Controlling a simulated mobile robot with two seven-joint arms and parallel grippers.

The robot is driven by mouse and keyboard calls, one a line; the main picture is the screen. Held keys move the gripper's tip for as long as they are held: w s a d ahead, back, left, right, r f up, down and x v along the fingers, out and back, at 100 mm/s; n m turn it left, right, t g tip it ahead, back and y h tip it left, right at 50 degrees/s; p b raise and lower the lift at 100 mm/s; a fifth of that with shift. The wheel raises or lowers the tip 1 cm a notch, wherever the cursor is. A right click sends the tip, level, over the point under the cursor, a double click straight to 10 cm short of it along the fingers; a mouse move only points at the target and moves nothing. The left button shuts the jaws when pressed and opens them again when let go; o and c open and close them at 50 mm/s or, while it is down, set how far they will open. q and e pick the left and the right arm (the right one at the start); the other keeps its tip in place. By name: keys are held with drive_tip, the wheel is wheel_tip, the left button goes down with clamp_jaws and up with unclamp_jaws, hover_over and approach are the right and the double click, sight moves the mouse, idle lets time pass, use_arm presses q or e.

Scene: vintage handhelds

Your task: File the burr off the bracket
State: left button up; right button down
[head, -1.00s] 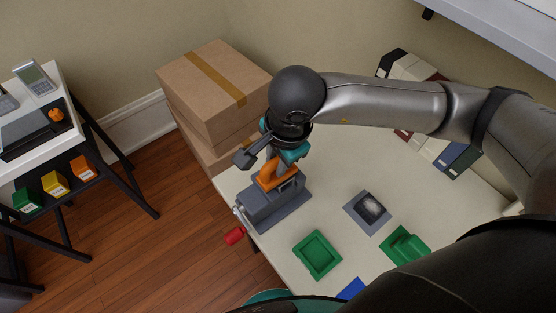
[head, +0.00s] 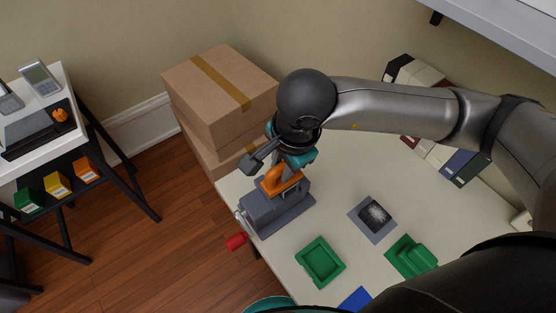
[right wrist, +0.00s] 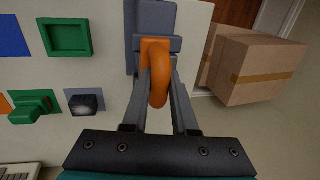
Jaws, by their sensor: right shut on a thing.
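My right gripper (head: 284,172) is shut on an orange loop-shaped handle (head: 281,185), probably the file's. The handle also shows between the fingers in the right wrist view (right wrist: 158,78). It is right over the grey vise (head: 262,213) at the table's left edge, and I cannot tell whether it touches. The vise has a red-ended crank (head: 236,241). I cannot make out the bracket or its burr; the handle and gripper cover the vise top. My left gripper is not in view.
On the table (head: 350,183) are a green tray (head: 341,278), a green block-like piece (head: 408,262), a dark bristly block (head: 374,216) on a grey pad and a blue mat (head: 357,299). Cardboard boxes (head: 215,105) stand behind the vise. Binders (head: 467,168) stand at the back right.

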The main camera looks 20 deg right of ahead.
drive_tip(key=shift+f, duration=0.15)
drive_tip(key=shift+s, duration=0.2)
drive_tip(key=shift+s+d, duration=0.2)
drive_tip(key=shift+s, duration=0.25)
drive_tip(key=shift+r, duration=0.2)
drive_tip(key=shift+w+r, duration=0.15)
drive_tip(key=shift+r, duration=0.45)
drive_tip(key=shift+w+p+v, duration=0.25)
drive_tip(key=shift+p+v, duration=0.6)
drive_tip(key=shift+v, duration=0.35)
drive_tip(key=shift+w+p+v, duration=0.2)
drive_tip(key=shift+p+v, duration=0.6)
drive_tip(key=shift+v, duration=0.4)
drive_tip(key=shift+a, duration=0.2)
